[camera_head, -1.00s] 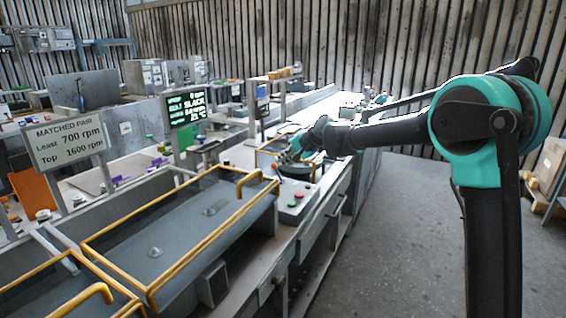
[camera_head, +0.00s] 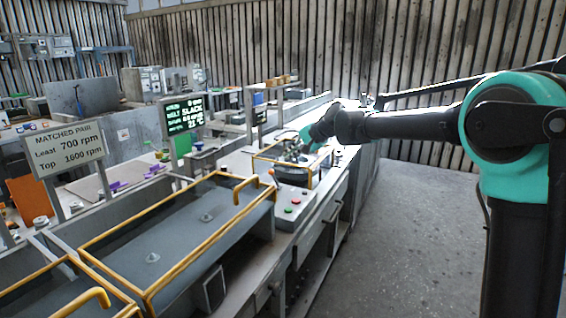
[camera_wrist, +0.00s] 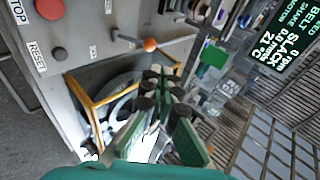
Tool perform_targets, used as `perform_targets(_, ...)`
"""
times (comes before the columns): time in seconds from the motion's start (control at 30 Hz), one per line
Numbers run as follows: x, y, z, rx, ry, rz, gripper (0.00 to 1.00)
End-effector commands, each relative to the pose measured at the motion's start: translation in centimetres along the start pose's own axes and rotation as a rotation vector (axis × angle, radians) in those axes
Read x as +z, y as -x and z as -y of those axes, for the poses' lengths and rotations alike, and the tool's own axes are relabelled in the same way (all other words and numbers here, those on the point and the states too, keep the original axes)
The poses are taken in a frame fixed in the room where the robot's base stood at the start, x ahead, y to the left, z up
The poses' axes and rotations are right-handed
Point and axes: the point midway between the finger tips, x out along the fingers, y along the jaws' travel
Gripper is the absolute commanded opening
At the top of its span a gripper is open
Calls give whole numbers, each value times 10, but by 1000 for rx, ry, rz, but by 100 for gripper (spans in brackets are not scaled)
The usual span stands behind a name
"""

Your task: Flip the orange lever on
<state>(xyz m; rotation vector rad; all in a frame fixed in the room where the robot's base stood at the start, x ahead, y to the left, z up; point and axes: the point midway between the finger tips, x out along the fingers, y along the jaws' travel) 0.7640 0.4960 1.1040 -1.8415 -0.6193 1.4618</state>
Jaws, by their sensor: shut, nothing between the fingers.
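The orange lever shows in the wrist view as an orange ball knob (camera_wrist: 150,45) on a short metal stem, standing out from a grey panel. My gripper (camera_wrist: 163,78) is shut and empty. Its fingertips appear just below the knob in that picture, with a gap between them and the knob. In the head view my gripper (camera_head: 297,148) is small at the end of the outstretched arm, over the far part of the bench.
A red stop button (camera_wrist: 50,8) and a dark reset button (camera_wrist: 61,53) share the panel. A yellow rail (camera_wrist: 92,112) frames a round housing beneath my gripper. A lit display (camera_head: 184,115) reads SLACK. A sign (camera_head: 68,144) stands at the left. The floor at right is clear.

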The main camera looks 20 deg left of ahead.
Motion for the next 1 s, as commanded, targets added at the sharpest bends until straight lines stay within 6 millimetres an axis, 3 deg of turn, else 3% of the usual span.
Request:
perform_targets(0.1,0,26,3,1,0,-1,0)
perform_targets(0.33,0,56,8,0,0,-1,0)
perform_targets(1.0,-1,66,2,7,6,-6,0)
